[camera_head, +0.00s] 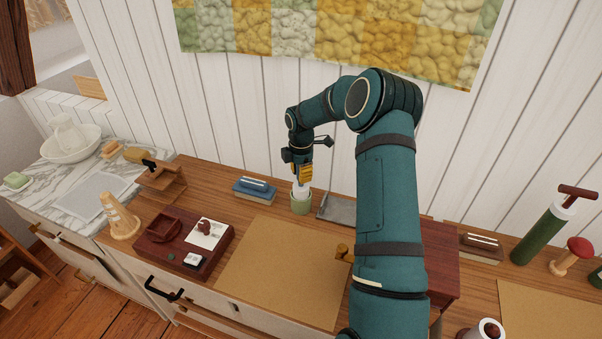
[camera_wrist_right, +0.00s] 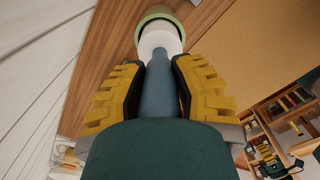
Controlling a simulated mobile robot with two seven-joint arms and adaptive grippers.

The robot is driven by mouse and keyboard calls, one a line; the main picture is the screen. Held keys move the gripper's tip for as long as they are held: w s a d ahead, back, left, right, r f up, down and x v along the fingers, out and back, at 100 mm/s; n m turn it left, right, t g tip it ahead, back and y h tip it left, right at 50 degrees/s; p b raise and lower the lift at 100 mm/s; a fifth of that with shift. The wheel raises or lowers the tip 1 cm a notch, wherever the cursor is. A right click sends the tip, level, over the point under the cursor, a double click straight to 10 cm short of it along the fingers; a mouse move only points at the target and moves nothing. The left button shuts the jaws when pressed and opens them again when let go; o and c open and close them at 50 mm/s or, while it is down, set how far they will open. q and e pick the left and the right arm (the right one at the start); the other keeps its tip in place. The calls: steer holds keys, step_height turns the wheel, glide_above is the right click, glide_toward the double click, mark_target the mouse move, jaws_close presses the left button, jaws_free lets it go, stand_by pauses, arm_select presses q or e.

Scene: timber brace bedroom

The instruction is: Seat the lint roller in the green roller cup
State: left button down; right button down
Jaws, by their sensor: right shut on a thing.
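My right gripper (camera_head: 301,174) is shut on the lint roller (camera_head: 300,190), which points down below the fingers. In the right wrist view, the yellow fingers (camera_wrist_right: 160,90) close around the roller's grey-blue handle (camera_wrist_right: 160,95). The roller's white end (camera_wrist_right: 158,40) reaches to the green roller cup (camera_wrist_right: 155,13), whose rim shows around and beyond it. In the head view the green roller cup (camera_head: 301,206) stands upright on the wooden top, directly under the roller. How deep the roller sits inside the cup is hidden. My left gripper is not in view.
A tan mat (camera_head: 283,268) lies in front. A dark red tray (camera_head: 184,243) and a tan cone (camera_head: 119,215) stand further left.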

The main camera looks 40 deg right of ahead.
steer(key=shift+f, duration=0.15)
steer(key=c, duration=0.8)
jaws_free()
steer(key=shift+r, duration=0.3)
step_height(320, 180, up, 12)
steer(key=shift+f+p, duration=0.1)
steer(key=shift+p, duration=0.4)
